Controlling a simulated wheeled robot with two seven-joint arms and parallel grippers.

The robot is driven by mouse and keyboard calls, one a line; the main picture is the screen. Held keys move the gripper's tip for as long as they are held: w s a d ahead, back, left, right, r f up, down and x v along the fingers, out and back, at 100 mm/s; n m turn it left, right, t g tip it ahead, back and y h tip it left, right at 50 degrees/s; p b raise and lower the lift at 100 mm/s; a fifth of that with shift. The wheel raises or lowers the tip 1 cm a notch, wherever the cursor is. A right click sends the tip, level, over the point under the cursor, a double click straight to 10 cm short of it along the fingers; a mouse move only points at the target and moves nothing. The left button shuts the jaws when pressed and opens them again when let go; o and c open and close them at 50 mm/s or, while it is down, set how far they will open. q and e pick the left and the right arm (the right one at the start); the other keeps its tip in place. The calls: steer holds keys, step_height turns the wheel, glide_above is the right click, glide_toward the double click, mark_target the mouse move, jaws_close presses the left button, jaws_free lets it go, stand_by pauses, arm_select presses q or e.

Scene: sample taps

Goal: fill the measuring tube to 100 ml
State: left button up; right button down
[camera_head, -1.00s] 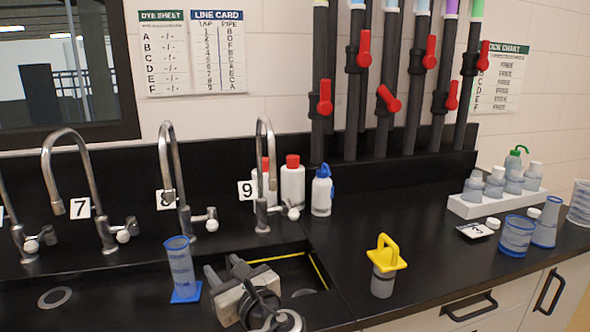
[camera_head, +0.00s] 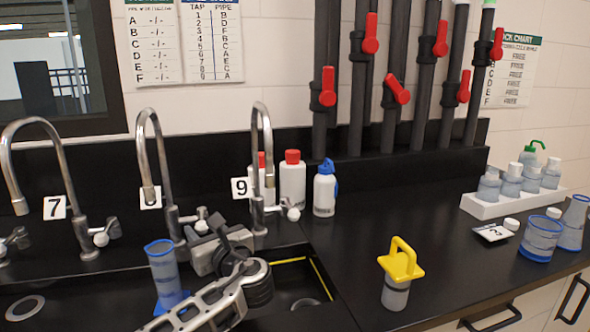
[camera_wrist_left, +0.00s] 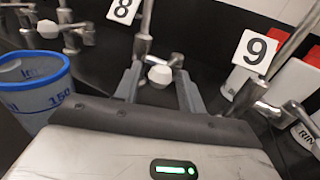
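The measuring tube (camera_head: 162,268) is a clear blue-rimmed cylinder on a blue foot, upright at the sink near tap 8 (camera_head: 165,190). Its rim and a 150 mark show at the left of the left wrist view (camera_wrist_left: 32,88). I cannot read a liquid level in it. My left gripper (camera_head: 205,235) is right of the tube, at tap 8's handle. In the left wrist view its fingers (camera_wrist_left: 160,88) are apart, with the tap's white knob (camera_wrist_left: 159,75) seen between them; contact is unclear. My right gripper is not in view.
Tap 7 (camera_head: 55,170) stands left and tap 9 (camera_head: 262,165) right of tap 8. A yellow-handled container (camera_head: 397,290) sits right of the sink.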

arm_select(q)
steer(key=shift+w+a, duration=0.35)
steer(key=shift+w, duration=0.1)
steer(key=shift+d+f, duration=0.1)
steer(key=shift+d, duration=0.05)
steer(key=shift+w+d+b, duration=0.4)
steer(key=shift+d+b, duration=0.1)
steer(key=shift+d, duration=0.1)
steer(key=shift+w+d+b, duration=0.4)
steer(key=shift+d+b, duration=0.05)
steer(key=shift+d, duration=0.15)
steer(key=shift+w+d+b, duration=0.4)
steer(key=shift+d, duration=0.1)
steer(key=shift+a, duration=0.1)
stand_by(1.2)
